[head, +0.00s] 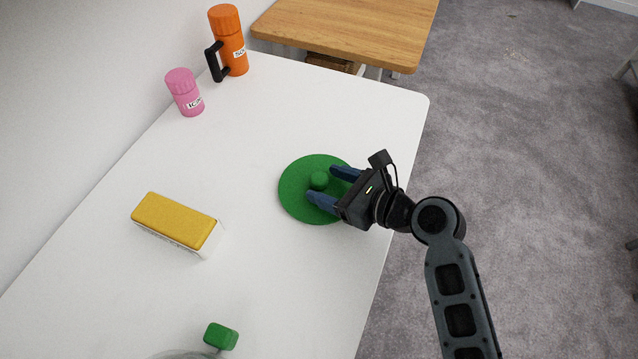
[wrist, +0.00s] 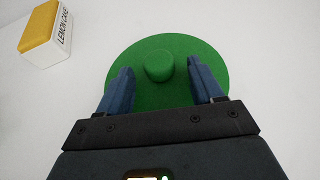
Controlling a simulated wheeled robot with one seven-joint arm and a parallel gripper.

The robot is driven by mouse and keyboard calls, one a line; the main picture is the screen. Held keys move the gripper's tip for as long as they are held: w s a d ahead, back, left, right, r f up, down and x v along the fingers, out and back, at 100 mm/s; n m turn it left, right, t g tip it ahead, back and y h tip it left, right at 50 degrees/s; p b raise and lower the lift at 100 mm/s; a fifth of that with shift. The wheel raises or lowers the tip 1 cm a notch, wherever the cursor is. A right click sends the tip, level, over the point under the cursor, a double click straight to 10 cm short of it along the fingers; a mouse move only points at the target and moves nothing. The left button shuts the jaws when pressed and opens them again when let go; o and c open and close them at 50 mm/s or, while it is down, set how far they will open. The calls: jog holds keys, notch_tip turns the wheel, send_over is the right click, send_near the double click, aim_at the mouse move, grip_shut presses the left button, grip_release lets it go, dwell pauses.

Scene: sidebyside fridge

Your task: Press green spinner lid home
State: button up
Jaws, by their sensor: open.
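The green spinner lid (head: 298,196) is a round disc with a small round knob in its middle, lying on the white table. It also fills the middle of the wrist view (wrist: 165,92). My gripper (head: 326,184) is open above the lid, with its blue fingers to either side of the knob; in the wrist view the fingers (wrist: 162,82) stand apart and the knob sits between and slightly beyond them. Whether the fingers touch the lid cannot be told. At the bottom edge of the head view are a clear round rim and a green handle (head: 221,336), possibly the spinner bowl, mostly cut off.
A yellow-topped white box (head: 178,222), labelled as lemon cake in the wrist view (wrist: 46,32), lies left of the lid. A pink jar (head: 184,92) and an orange flask (head: 228,42) stand at the far left. A wooden table (head: 345,32) is beyond. The white table (head: 340,110) is clear around the lid.

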jog(key=shift+w+a, duration=0.15)
jog(key=shift+c, duration=0.5)
jog(key=c, duration=1)
